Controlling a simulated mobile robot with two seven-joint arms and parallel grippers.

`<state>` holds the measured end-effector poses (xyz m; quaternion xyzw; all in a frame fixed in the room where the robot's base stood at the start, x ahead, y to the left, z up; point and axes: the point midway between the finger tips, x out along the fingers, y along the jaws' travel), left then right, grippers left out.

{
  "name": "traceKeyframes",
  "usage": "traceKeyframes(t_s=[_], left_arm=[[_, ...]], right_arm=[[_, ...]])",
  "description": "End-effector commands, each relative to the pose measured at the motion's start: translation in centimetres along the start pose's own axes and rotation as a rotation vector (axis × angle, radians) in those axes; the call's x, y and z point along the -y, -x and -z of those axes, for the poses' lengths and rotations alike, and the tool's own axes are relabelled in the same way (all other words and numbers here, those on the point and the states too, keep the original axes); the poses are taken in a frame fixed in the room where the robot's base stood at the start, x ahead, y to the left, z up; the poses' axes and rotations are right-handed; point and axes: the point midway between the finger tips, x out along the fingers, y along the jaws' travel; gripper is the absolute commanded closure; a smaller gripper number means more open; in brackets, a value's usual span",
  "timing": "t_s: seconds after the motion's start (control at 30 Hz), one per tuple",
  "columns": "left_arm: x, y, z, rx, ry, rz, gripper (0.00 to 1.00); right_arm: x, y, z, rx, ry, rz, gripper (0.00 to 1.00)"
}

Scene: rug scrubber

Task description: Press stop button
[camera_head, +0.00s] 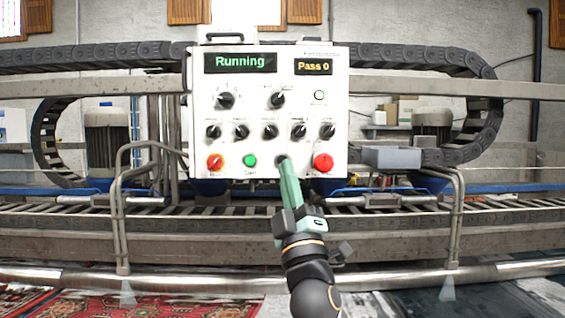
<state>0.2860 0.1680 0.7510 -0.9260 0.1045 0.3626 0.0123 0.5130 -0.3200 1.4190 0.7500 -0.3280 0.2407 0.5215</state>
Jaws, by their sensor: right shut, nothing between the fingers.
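The white control box (240,110) stands upright in front of me. Its lower row holds a red knob with yellow (215,162), a green button (250,160), a dark round button (281,158) and a large red button (322,162). The small labels are hard to read, so I cannot tell for sure which is the stop button. My right gripper (286,168) is shut and empty, with its tip over the dark button and partly hiding it. I cannot tell whether it touches. My left gripper is out of view.
The box's displays read "Running" (240,62) and "Pass 0" (314,67). Several black knobs (270,131) sit above the button row. Bent metal rails (121,210) stand on both sides. A patterned red rug (170,307) lies below, at the front.

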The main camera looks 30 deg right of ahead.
Motion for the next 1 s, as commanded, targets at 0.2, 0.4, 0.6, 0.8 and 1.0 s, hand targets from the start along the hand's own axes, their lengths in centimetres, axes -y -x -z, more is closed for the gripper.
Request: traceKeyframes(t_s=[0.2,0.4,0.6,0.8,1.0], left_arm=[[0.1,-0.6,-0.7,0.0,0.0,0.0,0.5],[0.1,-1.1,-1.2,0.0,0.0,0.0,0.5],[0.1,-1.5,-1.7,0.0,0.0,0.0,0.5],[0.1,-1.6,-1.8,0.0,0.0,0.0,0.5],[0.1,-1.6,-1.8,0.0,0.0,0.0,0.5]], right_arm=[[1.5,-1.9,-1.6,0.002,0.004,-0.001,1.0],[2.9,-3.8,-3.0,0.002,0.001,-0.001,1.0],[3.8,-5.1,-3.9,0.001,0.001,-0.001,1.0],[4.1,-5.6,-4.1,0.001,0.0,0.0,1.0],[4.1,-5.6,-4.1,0.0,0.0,0.0,1.0]])
